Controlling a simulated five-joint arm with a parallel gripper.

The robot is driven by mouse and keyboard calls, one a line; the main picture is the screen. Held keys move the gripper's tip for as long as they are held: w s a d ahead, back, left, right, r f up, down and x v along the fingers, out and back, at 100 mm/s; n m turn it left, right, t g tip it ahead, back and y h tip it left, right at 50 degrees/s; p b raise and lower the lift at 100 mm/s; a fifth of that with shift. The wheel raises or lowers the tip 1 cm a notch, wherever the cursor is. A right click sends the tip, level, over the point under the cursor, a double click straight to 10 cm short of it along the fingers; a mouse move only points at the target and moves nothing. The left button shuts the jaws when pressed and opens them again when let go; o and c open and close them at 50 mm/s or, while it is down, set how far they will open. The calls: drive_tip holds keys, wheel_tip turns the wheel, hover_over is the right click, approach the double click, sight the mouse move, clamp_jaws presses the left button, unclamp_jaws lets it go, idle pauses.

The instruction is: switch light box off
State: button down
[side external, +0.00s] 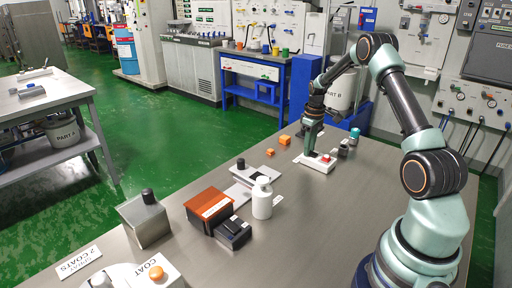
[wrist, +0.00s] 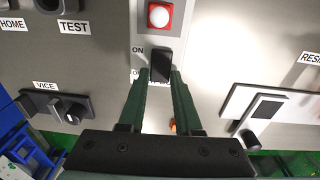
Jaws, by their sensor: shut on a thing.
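My gripper (wrist: 161,74) is shut on a black switch knob (wrist: 161,64) on a light panel. The word ON is printed at the knob's upper left; a second label below it is mostly hidden by my fingers. I cannot read any light box name, nor tell the switch's position.
A VICE knob (wrist: 72,108) lies to the left and a white panel with a black rocker (wrist: 265,108) to the right in the wrist view. In the side view, a white bottle (side external: 262,200), an orange-brown box (side external: 209,203) and small orange cubes (side external: 285,141) stand on the table.

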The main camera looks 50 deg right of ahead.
drive_tip(key=shift+d, duration=0.1)
drive_tip(key=c, duration=0.6)
unclamp_jaws()
wheel_tip(320, 180, up, 12)
drive_tip(key=shift+s+a, duration=0.25)
drive_tip(key=shift+s, duration=0.1)
drive_tip(key=shift+r, duration=0.1)
